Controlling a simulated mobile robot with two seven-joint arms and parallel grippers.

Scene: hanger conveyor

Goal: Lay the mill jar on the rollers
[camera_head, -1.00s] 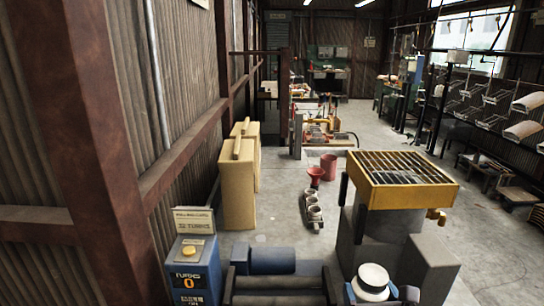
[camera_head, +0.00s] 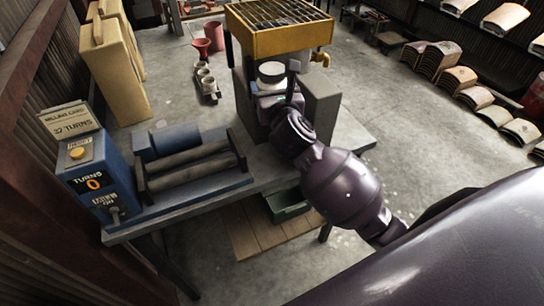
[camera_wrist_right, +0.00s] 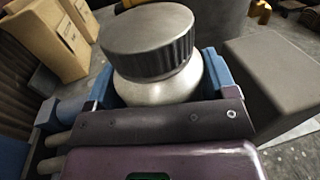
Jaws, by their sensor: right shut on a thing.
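The mill jar (camera_head: 271,72) is pale with a lid and stands upright in front of the yellow-topped stand. In the right wrist view the jar's (camera_wrist_right: 165,88) white body and ribbed grey lid fill the upper middle. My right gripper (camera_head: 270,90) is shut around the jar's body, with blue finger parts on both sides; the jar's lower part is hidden. The rollers (camera_head: 192,166) are dark horizontal bars in a blue frame on the bench, left of the jar, and they are empty. My left gripper is not in view.
A blue turns counter (camera_head: 93,180) showing 0 stands left of the rollers. The yellow grated stand (camera_head: 280,35) rises behind the jar, with a grey block (camera_head: 321,98) to its right. A green tray (camera_head: 287,205) lies below the bench edge.

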